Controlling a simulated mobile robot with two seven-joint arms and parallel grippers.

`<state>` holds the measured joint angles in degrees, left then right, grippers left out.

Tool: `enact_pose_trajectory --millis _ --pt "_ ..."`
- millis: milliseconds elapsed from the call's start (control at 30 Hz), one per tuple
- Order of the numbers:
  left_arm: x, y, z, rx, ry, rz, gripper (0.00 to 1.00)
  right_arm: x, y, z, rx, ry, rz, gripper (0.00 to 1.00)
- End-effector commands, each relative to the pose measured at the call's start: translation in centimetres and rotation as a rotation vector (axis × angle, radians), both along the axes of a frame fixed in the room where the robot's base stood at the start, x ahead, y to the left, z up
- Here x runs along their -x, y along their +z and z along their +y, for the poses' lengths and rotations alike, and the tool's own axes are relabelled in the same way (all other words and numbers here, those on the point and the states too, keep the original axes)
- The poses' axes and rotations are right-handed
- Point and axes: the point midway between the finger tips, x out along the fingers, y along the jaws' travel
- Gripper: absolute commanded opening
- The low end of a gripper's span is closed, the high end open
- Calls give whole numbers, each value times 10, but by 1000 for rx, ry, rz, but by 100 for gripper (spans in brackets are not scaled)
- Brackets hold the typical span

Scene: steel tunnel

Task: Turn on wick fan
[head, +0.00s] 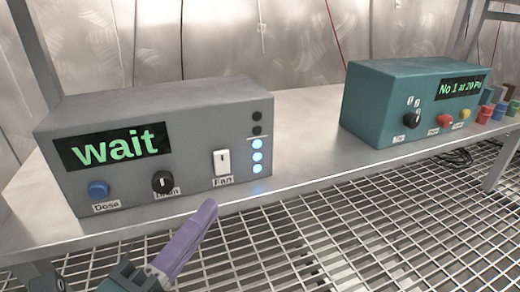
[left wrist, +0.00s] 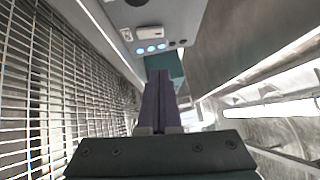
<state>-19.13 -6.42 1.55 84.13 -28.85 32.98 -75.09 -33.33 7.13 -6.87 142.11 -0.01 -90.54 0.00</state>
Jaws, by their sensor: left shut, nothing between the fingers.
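A grey control box (head: 205,115) stands on the steel shelf, its green display reading "wait". A white switch labelled Fan (head: 222,162) is on its front, right of a black knob (head: 163,182) and a blue button labelled Dose (head: 98,189). Three blue lights (head: 257,156) glow beside the switch, below two dark ones. My left gripper (head: 208,207), with purple fingers, is shut and empty, in front of the box and below the switch, apart from it. In the left wrist view the shut fingers (left wrist: 160,78) point toward the boxes, and the switch (left wrist: 150,33) shows above them. My right gripper is not in view.
A teal box (head: 360,108) with a knob, red and yellow buttons and a display stands to the right on the shelf (head: 290,115). Several coloured items (head: 485,113) are at the far right. Grating floor (head: 350,230) lies below, in front of the shelf.

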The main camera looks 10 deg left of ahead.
Motion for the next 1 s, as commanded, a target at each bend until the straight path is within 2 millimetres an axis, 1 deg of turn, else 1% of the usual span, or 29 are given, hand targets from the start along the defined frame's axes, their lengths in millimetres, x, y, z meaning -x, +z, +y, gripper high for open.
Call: enact_pose_trajectory --millis 33,200,400,600,900,967,1000 --pt "-12 -2 -3 0 -2 -7 0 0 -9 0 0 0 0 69" --pt "-47 2 -9 0 -1 -6 0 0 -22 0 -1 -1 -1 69" --pt "-70 6 6 -4 -2 -3 0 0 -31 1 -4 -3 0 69" --pt "-79 9 13 0 -1 0 0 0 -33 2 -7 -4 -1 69" --pt "-79 10 13 1 0 1 0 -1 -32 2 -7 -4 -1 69" --pt "-80 12 13 3 -1 6 0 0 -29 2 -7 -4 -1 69" --pt "-81 14 14 8 -1 14 0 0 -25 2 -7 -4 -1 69"
